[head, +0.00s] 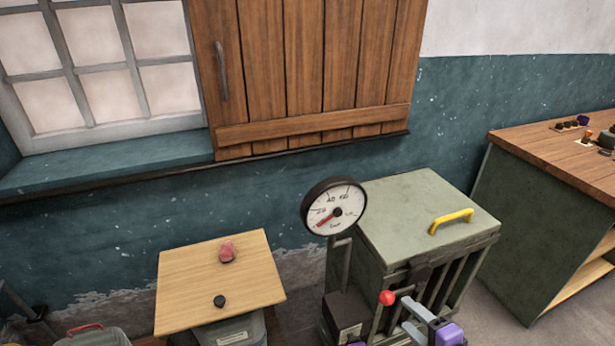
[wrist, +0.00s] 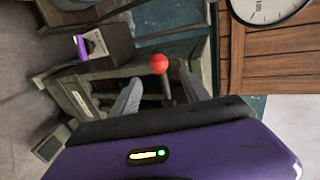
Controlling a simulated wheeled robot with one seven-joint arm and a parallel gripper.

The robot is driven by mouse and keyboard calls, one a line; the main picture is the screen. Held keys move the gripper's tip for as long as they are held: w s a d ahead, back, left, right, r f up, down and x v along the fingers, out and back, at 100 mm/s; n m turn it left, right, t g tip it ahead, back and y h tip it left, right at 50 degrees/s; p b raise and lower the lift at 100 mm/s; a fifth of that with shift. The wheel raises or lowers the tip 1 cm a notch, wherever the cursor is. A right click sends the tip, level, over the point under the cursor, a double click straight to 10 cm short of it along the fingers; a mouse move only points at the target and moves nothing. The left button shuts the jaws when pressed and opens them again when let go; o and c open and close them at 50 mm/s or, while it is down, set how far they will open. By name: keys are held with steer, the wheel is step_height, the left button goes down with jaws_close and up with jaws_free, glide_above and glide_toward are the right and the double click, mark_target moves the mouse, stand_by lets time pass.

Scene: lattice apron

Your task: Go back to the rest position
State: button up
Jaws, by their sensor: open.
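My gripper (head: 408,318) shows at the bottom right of the head view, in front of the green metal cabinet, with its grey fingers pointing left. In the wrist view my gripper (wrist: 157,90) has its two fingers spread apart with nothing held between them. A red ball knob (head: 387,298) on a thin lever stands just beyond the fingertips. The knob also shows in the wrist view (wrist: 159,64), above the gap between the fingers. Whether a finger touches the lever cannot be told.
The green cabinet (head: 400,205) has a yellow handle (head: 452,221) on top and a round dial gauge (head: 334,206) at its left. A workbench (head: 535,220) stands at right.

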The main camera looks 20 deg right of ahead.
steer(key=s+d+r+n+t+h, duration=0.1)
steer(key=s+r+n+t+h, duration=0.1)
steer(key=s+r+n+h, duration=0.3)
steer(key=s+a+r+n+y, duration=0.2)
steer(key=s+a+r+n, duration=0.2)
steer(key=s, duration=0.8)
steer(key=s+a+r+n+y, duration=0.2)
steer(key=s+a+r+n, duration=0.2)
steer(key=s+a+n, duration=0.4)
steer(key=s+a, duration=0.4)
steer(key=shift+a+n+g+y, duration=0.3)
steer(key=shift+a+n+g, duration=0.05)
steer(key=shift+n+g, duration=0.05)
stand_by(0.4)
